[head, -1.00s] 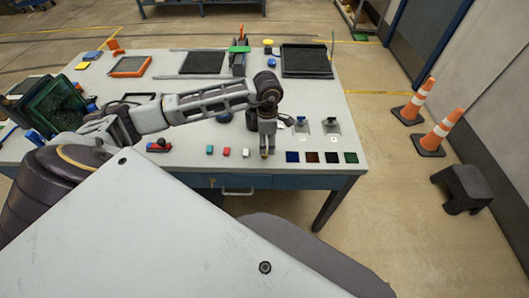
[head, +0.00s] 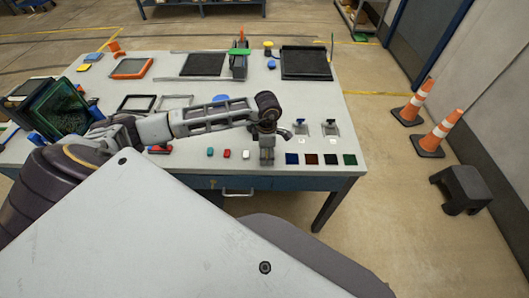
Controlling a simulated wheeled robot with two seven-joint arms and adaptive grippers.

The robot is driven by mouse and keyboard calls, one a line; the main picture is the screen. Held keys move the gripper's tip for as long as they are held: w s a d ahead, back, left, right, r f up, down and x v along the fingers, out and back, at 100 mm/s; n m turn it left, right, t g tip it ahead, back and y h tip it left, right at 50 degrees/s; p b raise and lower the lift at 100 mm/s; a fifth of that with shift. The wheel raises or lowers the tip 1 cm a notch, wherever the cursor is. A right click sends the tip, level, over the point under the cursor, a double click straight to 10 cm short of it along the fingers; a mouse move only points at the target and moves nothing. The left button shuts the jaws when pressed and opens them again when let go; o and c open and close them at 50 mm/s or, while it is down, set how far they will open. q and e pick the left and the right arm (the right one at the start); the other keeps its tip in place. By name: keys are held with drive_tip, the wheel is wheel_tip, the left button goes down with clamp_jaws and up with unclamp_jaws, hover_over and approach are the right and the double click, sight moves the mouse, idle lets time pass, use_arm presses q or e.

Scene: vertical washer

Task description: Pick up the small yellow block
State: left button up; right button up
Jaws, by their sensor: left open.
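My left gripper (head: 266,160) points down at the front of the table, just right of a row of small blocks, and it is open. The row has a teal block (head: 210,152), a red block (head: 227,153) and a white block (head: 246,154). I cannot make out the small yellow block; the spot at the right end of the row is covered by the gripper. I cannot tell whether anything is between the fingers. My right gripper is not in view.
Blue, brown, black and green squares (head: 350,159) lie right of the gripper. Two small clamp-like fixtures (head: 330,128) stand behind them. Dark trays (head: 306,62) and an orange frame (head: 131,67) are at the back. The table's front edge is close to the gripper.

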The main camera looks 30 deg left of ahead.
sight(267, 154)
use_arm(q)
drive_tip(key=c, duration=0.7)
drive_tip(key=shift+c, duration=0.6)
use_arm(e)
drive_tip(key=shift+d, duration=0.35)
use_arm(q)
drive_tip(key=shift+r, duration=0.1)
wheel_tip(267, 154, up, 8)
drive_tip(key=shift+w+r+b, duration=0.1)
drive_tip(key=shift+r+b, duration=0.15)
drive_tip(key=shift+b, duration=0.3)
drive_tip(key=shift+r, duration=0.7)
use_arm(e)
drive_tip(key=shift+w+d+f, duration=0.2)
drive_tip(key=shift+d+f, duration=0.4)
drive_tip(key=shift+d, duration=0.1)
